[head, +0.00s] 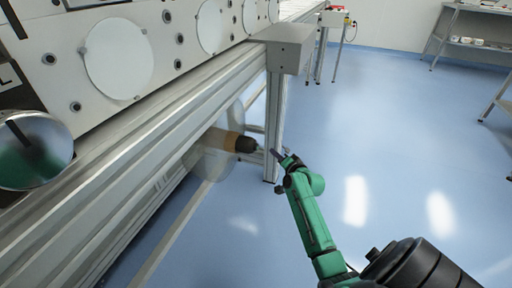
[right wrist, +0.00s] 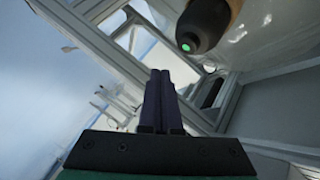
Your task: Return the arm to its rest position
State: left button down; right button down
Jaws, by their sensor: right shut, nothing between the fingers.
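My right arm (head: 311,218), green with a dark shoulder, reaches up from the lower right in the head view. Its gripper (head: 279,156) is close to the machine's front leg, beside the end of a roll shaft. In the right wrist view the two dark purple fingers (right wrist: 160,99) are together with nothing between them. My left gripper is not in either view.
The converter's metal frame (head: 135,160) fills the left, with a leg (head: 274,125) near my gripper. A roll with a dark-tipped shaft (head: 243,144) sits under the frame; the tip shows in the right wrist view (right wrist: 203,25). Blue floor (head: 390,130) is open to the right.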

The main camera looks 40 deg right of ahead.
jog(key=shift+s+d, duration=0.45)
jog(key=shift+s, duration=0.2)
